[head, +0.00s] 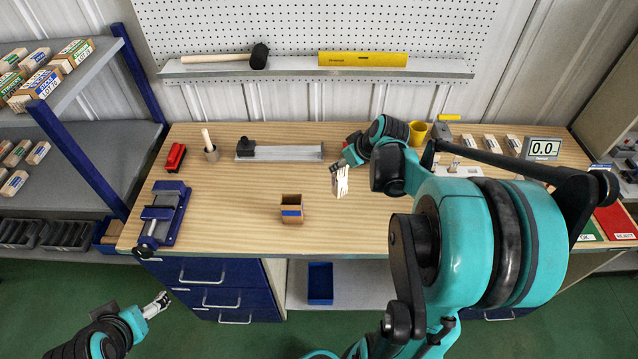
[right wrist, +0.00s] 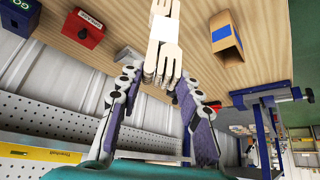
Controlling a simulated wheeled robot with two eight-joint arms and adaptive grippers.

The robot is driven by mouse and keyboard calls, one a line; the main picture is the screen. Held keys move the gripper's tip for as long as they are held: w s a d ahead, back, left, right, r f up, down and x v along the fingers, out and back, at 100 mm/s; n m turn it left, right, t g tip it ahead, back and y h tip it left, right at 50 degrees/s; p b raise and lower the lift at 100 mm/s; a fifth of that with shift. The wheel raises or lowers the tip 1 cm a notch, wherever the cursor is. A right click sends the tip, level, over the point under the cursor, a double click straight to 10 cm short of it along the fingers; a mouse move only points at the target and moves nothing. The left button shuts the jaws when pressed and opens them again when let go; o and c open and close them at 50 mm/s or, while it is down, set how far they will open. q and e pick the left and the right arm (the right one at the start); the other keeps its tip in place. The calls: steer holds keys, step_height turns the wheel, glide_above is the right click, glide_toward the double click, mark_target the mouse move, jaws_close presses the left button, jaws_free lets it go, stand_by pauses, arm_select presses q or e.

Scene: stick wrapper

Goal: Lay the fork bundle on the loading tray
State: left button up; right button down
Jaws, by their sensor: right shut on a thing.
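My right gripper (head: 338,165) is shut on a bundle of pale wooden forks (head: 341,184), held above the middle of the bench. In the right wrist view the fork bundle (right wrist: 163,52) hangs between the fingertips of the right gripper (right wrist: 158,80), with a white band around it. My left gripper (head: 157,304) is low at the left, over the green floor in front of the bench, far from the bundle; its jaw opening is too small to tell. I cannot identify the loading tray for sure; a metal device (head: 458,168) at the right is partly hidden behind my right arm.
An open cardboard box (head: 291,209) stands near the front edge. A long metal piece with a black end (head: 280,153), a blue vise (head: 163,214), a red block (head: 176,157) and a yellow cup (head: 418,132) are on the bench (head: 240,190). Its middle is mostly clear.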

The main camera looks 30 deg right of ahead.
steer(key=w+a+f+b, duration=0.2)
steer(key=w+a+f, duration=0.1)
steer(key=f, duration=0.4)
steer(key=shift+w+a+f, duration=0.2)
steer(key=shift+w+a, duration=0.15)
steer(key=shift+a, duration=0.25)
steer(key=c, duration=1)
jaws_free()
steer(key=shift+f, duration=0.15)
steer(key=shift+c, duration=0.2)
